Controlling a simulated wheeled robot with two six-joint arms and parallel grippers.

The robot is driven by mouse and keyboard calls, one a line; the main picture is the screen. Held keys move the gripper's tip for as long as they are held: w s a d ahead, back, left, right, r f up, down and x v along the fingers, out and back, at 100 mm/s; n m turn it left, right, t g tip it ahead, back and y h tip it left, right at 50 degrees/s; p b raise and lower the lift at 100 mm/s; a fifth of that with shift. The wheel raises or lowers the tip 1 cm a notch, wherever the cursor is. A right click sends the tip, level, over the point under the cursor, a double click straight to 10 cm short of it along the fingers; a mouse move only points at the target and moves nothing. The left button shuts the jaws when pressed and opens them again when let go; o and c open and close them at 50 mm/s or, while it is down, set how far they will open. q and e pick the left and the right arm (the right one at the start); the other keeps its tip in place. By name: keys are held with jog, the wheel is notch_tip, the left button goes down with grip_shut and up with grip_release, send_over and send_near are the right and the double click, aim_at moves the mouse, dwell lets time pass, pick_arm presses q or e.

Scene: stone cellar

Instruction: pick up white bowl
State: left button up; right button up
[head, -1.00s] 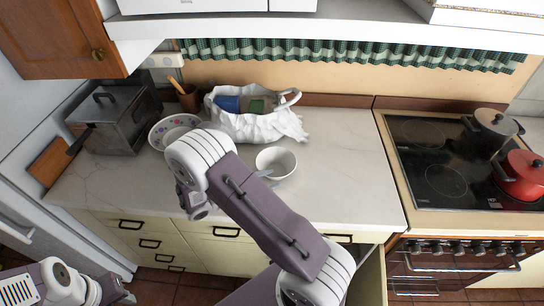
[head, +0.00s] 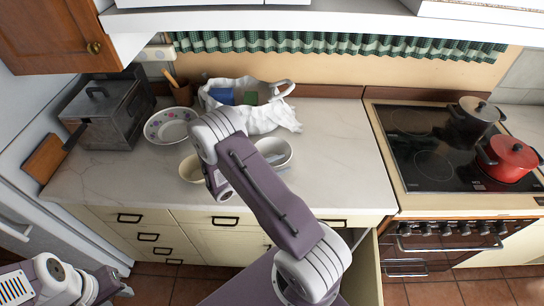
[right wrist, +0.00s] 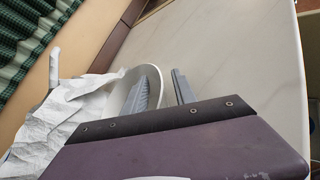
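The white bowl (head: 275,148) stands on the counter just right of my right arm, partly hidden by it. My right gripper (head: 277,163) is at the bowl's near right side. In the right wrist view, the bowl (right wrist: 124,84) shows beside the fingers of my right gripper (right wrist: 164,72). They are apart, one inside the bowl and one outside, with the rim between them. I see no firm contact. My left gripper (head: 115,286) is at the lower left, away from the counter; its fingers are too small to judge.
A cream bowl (head: 190,169) stands left of my right arm, partly covered. A patterned bowl (head: 170,125), a white cloth bag (head: 262,118) and a metal box (head: 100,112) stand behind. The hob (head: 432,165) holds two pots. The counter's right part is clear.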

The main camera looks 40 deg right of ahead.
grip_shut()
jog(key=shift+s, duration=0.1)
dwell(1.1)
